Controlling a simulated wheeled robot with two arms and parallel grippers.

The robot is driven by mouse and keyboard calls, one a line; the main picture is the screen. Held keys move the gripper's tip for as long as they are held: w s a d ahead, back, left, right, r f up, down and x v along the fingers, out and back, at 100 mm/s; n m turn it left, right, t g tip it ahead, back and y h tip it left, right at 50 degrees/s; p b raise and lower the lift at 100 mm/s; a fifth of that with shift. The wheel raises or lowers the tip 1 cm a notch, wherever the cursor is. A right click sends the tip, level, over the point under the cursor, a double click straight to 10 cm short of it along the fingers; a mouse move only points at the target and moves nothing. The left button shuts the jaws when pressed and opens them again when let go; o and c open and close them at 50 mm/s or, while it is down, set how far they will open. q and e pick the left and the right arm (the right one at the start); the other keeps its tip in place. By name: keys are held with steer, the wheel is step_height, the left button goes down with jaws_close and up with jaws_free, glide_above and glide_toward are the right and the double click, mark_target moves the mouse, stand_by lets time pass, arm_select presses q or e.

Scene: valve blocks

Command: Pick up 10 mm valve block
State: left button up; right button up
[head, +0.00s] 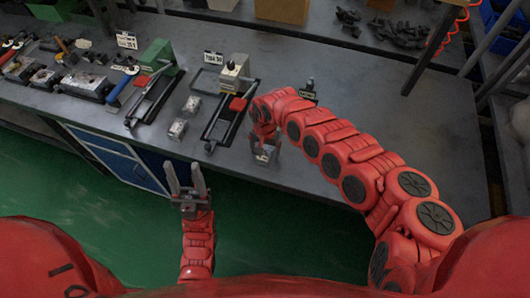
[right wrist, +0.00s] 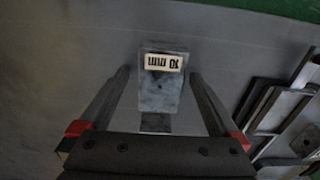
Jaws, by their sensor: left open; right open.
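The 10 mm valve block (right wrist: 160,98) is a small grey block with a white "10 mm" label, upside down in the right wrist view. In the head view the block (head: 263,156) is near the bench's front edge, partly hidden by my right gripper (head: 264,143). My right gripper (right wrist: 158,75) is open, with one finger on each side of the block and a visible gap on both sides. My left gripper (head: 187,180) is open and empty, over the green floor in front of the bench.
Two other grey blocks (head: 178,128) (head: 191,104) stand on the bench (head: 330,80) to the left. A vise-like fixture with a red part (head: 238,104) lies just left of my right gripper. A green-ended fixture (head: 157,54) is further left.

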jaws_close()
stand_by(0.5)
steer(key=shift+r, duration=0.1)
